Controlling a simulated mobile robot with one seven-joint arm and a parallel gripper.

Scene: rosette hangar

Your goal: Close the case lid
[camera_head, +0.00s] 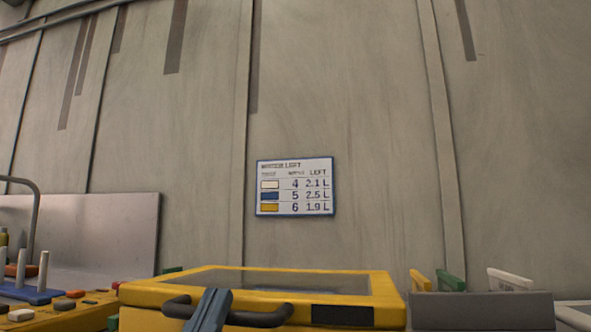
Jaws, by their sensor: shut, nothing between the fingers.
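The yellow case (150,297) is at the bottom of the head view, cut off by the lower edge. Its lid (375,284), a yellow frame around a dark window, lies about flat over the body. Whether a gap remains at the seam cannot be told. A dark handle (262,319) is on the front. My gripper (214,295), blue-grey, rises from the bottom edge in front of the handle's left part. It is shut and empty. Whether it touches the handle cannot be told. Its lower part is out of view.
At left is a yellow board (75,313) with a blue block of pegs (30,293). At right is a grey box (480,310) with coloured cards behind it. A sign (295,187) hangs on the wall. The space above the case is clear.

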